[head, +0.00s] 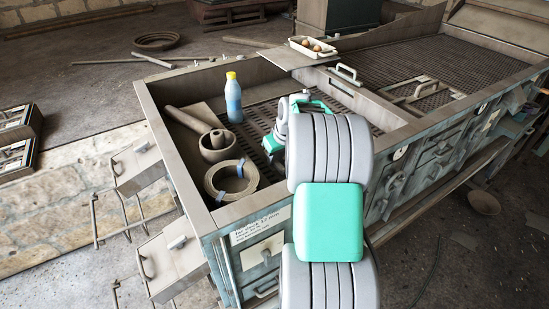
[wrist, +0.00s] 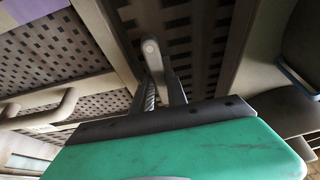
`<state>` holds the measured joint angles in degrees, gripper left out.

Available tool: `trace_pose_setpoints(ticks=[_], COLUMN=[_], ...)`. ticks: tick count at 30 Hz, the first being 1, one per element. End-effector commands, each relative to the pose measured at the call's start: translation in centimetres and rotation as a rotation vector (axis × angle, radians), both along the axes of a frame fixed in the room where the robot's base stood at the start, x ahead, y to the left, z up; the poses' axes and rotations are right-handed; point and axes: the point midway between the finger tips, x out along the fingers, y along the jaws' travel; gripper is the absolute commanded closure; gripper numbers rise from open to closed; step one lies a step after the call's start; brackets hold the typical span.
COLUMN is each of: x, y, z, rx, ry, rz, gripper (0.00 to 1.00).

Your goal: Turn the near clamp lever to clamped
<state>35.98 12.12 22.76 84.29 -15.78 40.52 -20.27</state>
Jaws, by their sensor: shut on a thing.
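In the wrist view, my gripper (wrist: 164,88) has its two dark fingers closed on a slim grey bar with a pale rounded end, which appears to be the near clamp lever (wrist: 151,46). The bar points away from the green gripper body, beside the slotted deck. Its base is hidden, so I cannot tell its clamp position. In the head view, my grey and green arm reaches over the bench's near edge and covers the place being gripped; I cannot pick out the lever there.
The metal bench (head: 166,148) holds a blue bottle (head: 233,101), a ring with blue ties (head: 212,184) and a round pot (head: 217,152) left of my arm. A tray with eggs (head: 312,47) stands at the back.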

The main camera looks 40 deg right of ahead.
Motion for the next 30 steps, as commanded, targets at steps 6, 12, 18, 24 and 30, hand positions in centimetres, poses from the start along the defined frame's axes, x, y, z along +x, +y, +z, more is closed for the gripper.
trace_pose_setpoints(ticks=[6, 12, 18, 24, 30], x=[0.02, 0.07, 0.09, 0.12, 0.19], y=[0.34, 0.17, 0.19, 0.27, 0.40], z=[0.07, -0.02, -0.16, -0.28, -0.25], rx=[0.000, 0.000, 0.000, -0.001, 0.000], ry=[0.000, -0.001, -0.001, -0.002, -0.002], rz=[0.000, -0.016, -0.088, -0.229, -0.412], gripper=[1.00, 1.00, 1.00, 1.00, 1.00])
